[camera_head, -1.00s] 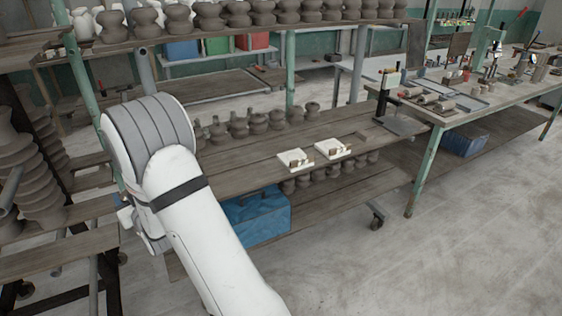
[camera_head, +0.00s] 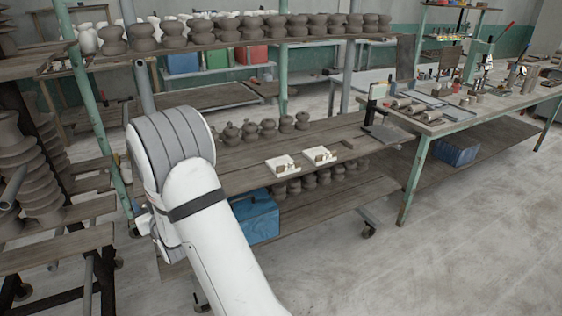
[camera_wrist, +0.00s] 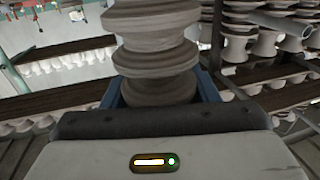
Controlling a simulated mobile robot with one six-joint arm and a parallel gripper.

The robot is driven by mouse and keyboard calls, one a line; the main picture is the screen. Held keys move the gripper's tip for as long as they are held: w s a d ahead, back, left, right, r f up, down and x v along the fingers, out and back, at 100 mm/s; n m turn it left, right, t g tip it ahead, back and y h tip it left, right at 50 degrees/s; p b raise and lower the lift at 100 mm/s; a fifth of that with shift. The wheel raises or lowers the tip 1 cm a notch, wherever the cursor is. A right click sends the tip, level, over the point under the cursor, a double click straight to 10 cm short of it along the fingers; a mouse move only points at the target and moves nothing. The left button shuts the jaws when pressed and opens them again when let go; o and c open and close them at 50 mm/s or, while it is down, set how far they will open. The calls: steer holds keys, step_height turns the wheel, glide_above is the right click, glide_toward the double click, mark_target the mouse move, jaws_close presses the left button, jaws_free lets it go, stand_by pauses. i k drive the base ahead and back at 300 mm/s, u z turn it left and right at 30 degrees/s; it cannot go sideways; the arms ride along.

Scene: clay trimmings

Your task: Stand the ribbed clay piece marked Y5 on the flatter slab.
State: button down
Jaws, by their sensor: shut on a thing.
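In the wrist view, a ribbed grey clay piece (camera_wrist: 155,50) rises between the blue fingers of my gripper (camera_wrist: 160,92). The fingers are shut on its lower part. No Y5 mark shows on the side I see, and its top runs out of the picture. In the head view, two pale slabs lie side by side on the wooden shelf: a left slab (camera_head: 274,170) and a right slab (camera_head: 311,159). Small brown bits sit on both. I cannot tell which is flatter. My gripper and the held piece are hidden in the head view.
Several dark clay pots (camera_head: 268,128) stand in a row behind the slabs. A small grey block (camera_head: 348,143) and a dark stand (camera_head: 386,133) are to their right. A blue bin (camera_head: 258,220) sits below. Ribbed stacks (camera_head: 38,190) fill the left rack. The floor at right is clear.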

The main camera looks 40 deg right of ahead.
mark_target(282, 163)
steer(key=z, duration=0.5)
steer(key=i, duration=1.15)
steer(key=z, duration=0.65)
steer(key=i, duration=0.45)
steer(key=u, duration=0.1)
steer(key=k, duration=0.85)
steer(key=z, duration=0.2)
steer(key=i, duration=0.85)
steer(key=u, duration=0.1)
